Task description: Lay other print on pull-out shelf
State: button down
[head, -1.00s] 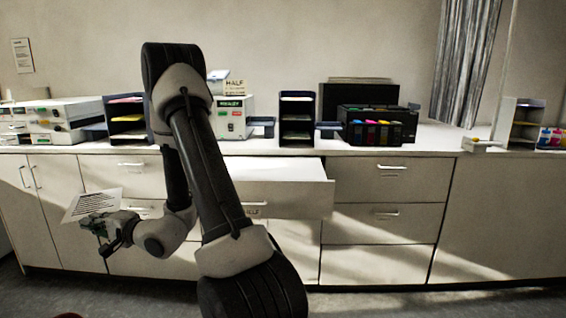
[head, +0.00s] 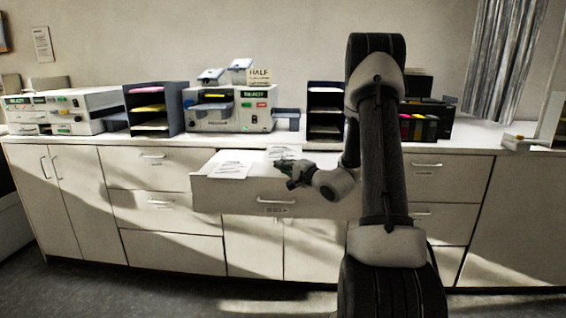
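The pull-out shelf (head: 205,190) stands out from the middle of the counter front. My gripper (head: 284,164) is over the shelf, right of that print. Another print (head: 281,151) shows at my fingertips, just behind them and partly covered by them. My gripper appears shut on this second print, though the fingers are small and dark here. I cannot tell whether the second print touches the shelf. My arm hides the shelf's right end.
A white machine (head: 230,110) and a dark tray rack (head: 153,108) stand on the counter behind the shelf. Another dark rack (head: 325,112) is behind my gripper, and a printer with coloured cartridges (head: 425,125) is partly behind my arm. Another machine (head: 75,108) stands at left.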

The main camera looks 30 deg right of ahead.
jog(key=shift+a+f, duration=0.2)
jog(key=shift+f, duration=3.3)
jog(key=c, duration=1.6)
grip_release()
jog(key=shift+o, duration=0.2)
jog(key=v, duration=1.2)
